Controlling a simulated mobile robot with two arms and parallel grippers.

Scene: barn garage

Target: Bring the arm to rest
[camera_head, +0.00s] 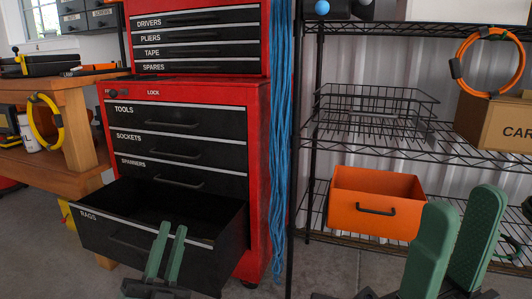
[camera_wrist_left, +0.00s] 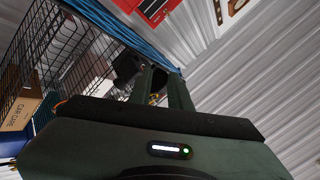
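My left gripper (camera_head: 172,228) is in front of the open drawer labelled RAGS (camera_head: 150,222) in the head view, its green fingers pointing up and overlapping the drawer front. Its fingers stand a little apart with nothing seen held between them; they also show in the left wrist view (camera_wrist_left: 162,80). I cannot tell whether they touch the drawer. My right gripper (camera_head: 464,200) is at the lower right, close to the camera, its green fingers wide apart and empty. It overlaps the right side of an orange bin (camera_head: 375,210) on the rack.
The red tool chest (camera_head: 258,150) stands behind the pulled-out drawer. Blue cords (camera_head: 281,120) hang between it and the wire rack (camera_head: 390,147). The rack bears a wire basket (camera_head: 365,105) and a cardboard box (camera_head: 495,122). A wooden bench (camera_head: 75,125) is at left. Grey floor shows below.

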